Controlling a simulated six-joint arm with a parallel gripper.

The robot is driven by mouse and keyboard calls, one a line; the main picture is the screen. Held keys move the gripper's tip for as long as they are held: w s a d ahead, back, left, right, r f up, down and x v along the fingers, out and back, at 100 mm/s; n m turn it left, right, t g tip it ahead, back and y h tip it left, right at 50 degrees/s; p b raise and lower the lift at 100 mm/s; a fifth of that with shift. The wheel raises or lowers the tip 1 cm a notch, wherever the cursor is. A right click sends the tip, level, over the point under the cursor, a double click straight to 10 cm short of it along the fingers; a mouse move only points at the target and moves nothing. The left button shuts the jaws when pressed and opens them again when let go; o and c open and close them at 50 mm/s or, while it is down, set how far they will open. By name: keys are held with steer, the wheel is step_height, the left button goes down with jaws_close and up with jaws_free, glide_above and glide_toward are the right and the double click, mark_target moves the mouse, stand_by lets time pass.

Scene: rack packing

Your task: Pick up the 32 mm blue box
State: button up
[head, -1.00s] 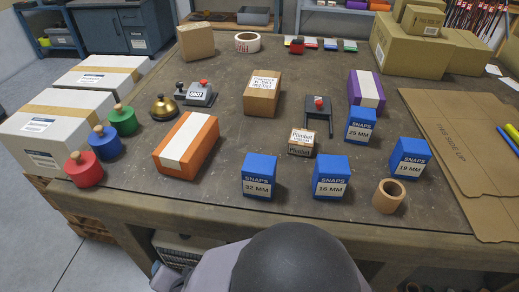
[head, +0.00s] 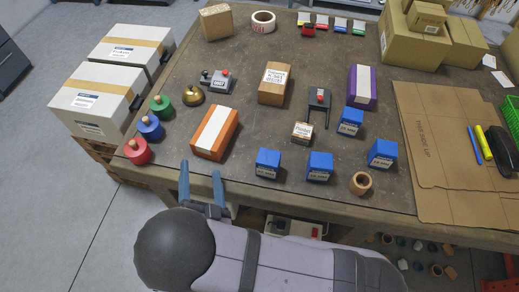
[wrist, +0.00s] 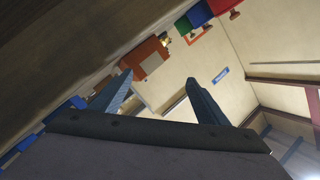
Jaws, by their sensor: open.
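The 32 mm blue box (head: 267,158) stands upright on the table near the front edge, the leftmost of a row of blue boxes, with its white label facing the front. My gripper (head: 201,168) is open and empty at the table's front edge, left of this box and apart from it. In the wrist view my gripper (wrist: 158,78) has spread fingers with nothing between them. Blue shapes show at the left edge there, but I cannot tell which box is which.
Other blue boxes stand right of it, one at the front (head: 319,161), one behind (head: 351,116) and one at the right (head: 382,149). An orange box (head: 230,137) lies behind my gripper. Bare tabletop lies left of the blue box.

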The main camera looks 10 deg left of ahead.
mark_target(266, 171)
steer(key=d+n+h, duration=0.1)
steer(key=d+h, duration=0.1)
steer(key=d, duration=0.3)
steer(key=w+d+f+n+t+h, duration=0.1)
steer(key=d+h, duration=0.2)
steer(key=d, duration=0.2)
steer(key=d+f+n+t+h, duration=0.1)
steer(key=d+h, duration=0.1)
steer(key=d, duration=0.3)
steer(key=shift+w+d+f+n+h, duration=0.1)
steer(key=shift+w+d+n+h, duration=0.2)
steer(key=shift+d+n, duration=0.1)
steer(key=shift+w+d, duration=0.1)
steer(key=shift+w, duration=3.6)
steer(key=c, duration=1.2)
